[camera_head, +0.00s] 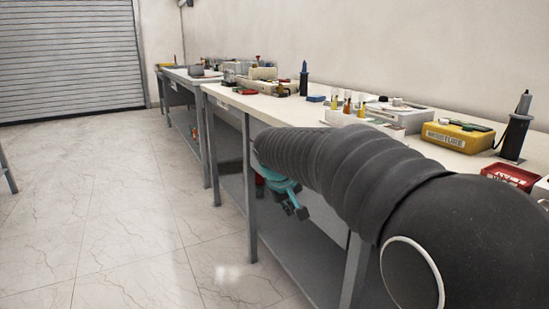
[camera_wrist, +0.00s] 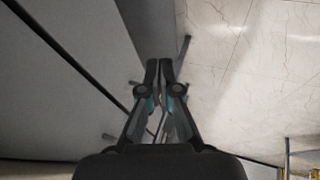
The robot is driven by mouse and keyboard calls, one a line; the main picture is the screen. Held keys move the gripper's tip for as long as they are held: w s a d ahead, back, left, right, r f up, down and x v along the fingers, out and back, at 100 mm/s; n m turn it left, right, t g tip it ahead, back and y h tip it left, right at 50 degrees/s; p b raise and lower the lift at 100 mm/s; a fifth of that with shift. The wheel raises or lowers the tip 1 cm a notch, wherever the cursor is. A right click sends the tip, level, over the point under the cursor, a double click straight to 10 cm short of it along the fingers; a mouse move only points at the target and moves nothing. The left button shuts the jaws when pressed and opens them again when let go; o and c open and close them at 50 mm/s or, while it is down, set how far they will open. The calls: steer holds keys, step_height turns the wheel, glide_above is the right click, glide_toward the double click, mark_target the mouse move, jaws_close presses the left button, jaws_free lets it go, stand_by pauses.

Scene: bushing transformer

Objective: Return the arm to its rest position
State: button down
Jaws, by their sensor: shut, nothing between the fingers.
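My arm, in a ribbed black sleeve, reaches from the lower right of the head view toward the workbench. My gripper (camera_wrist: 159,70) shows in the wrist view with its two black fingers together and nothing between them. It points down past a grey surface on the left toward the tiled floor on the right. In the head view a teal part of my arm's end shows beyond the sleeve, in front of the bench; the fingertips are hard to make out there.
A long workbench (camera_head: 262,109) runs along the wall on grey legs, with a lower shelf (camera_head: 300,262). On it stand a yellow box (camera_head: 458,136), a red bin (camera_head: 511,176), a dark tool in a stand (camera_head: 516,130) and small bottles (camera_head: 347,101). The tiled floor (camera_head: 110,215) at left is clear up to a roller shutter (camera_head: 66,55).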

steer(key=s+d+f+m, duration=0.1)
steer(key=s+d, duration=0.2)
steer(key=s, duration=0.7)
steer(key=s+d+f+m+y, duration=0.1)
steer(key=s+d, duration=0.3)
steer(key=s, duration=0.7)
steer(key=s+d+f+m+y, duration=0.1)
steer(key=s+d+f+m, duration=0.1)
steer(key=s, duration=0.9)
steer(key=shift+s+d+f+m, duration=0.2)
steer(key=shift+d+f+m, duration=0.1)
steer(key=shift+d, duration=0.45)
